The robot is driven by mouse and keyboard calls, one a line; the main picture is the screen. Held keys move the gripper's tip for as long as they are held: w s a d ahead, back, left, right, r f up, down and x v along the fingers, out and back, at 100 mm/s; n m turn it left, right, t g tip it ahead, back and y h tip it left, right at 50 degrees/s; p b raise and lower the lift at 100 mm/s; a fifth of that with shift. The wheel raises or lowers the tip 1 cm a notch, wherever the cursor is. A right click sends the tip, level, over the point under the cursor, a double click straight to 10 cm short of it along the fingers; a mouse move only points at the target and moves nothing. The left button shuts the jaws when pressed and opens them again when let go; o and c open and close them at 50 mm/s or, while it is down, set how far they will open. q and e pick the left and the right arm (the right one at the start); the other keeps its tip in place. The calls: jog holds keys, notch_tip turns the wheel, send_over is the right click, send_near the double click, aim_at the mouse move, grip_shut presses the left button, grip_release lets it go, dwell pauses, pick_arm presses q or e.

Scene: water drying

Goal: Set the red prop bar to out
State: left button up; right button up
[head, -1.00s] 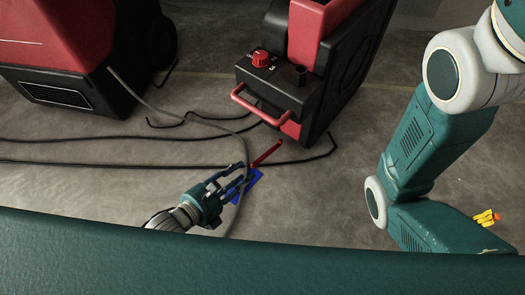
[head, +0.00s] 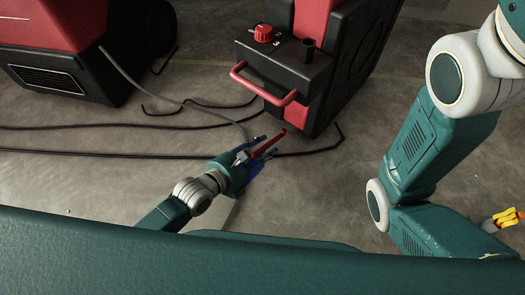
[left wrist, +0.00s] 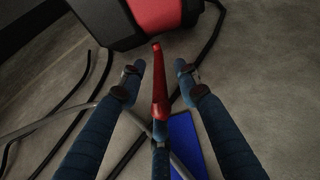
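The red prop bar (head: 268,144) is a slim bar slanting up and right, its far end close to the front of a black-and-red machine (head: 285,75). A flat blue piece (head: 257,172) lies by its near end. My left gripper (head: 256,152) is at the bar's near end. In the left wrist view, its two upper blue fingers are spread apart with the bar (left wrist: 160,82) between them and gaps on both sides. The third finger, below, overlaps the bar's near end; contact is unclear.
The machine has a red U-shaped handle (head: 264,84) and a red knob (head: 264,33). Another red-and-black machine (head: 60,55) stands at the upper left. Dark cables (head: 110,128) cross the floor. The floor right of the bar is fairly clear.

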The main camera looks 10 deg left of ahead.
pick_arm(q)
grip_shut()
jog(key=shift+w+a+f+t+p, duration=0.1)
jog(key=shift+w+a+t+p, duration=0.35)
jog(key=shift+p, duration=0.3)
jog(key=shift+a+f+p, duration=0.1)
jog(key=shift+a+p, duration=0.05)
jog(key=shift+p, duration=0.2)
jog(key=shift+s+d+f+t+p, duration=0.15)
jog(key=shift+d+f+t+p, duration=0.1)
jog(key=shift+p, duration=0.3)
jog(key=shift+s+d+f+h, duration=0.4)
jog(key=shift+s+h, duration=0.05)
jog(key=shift+h, duration=0.05)
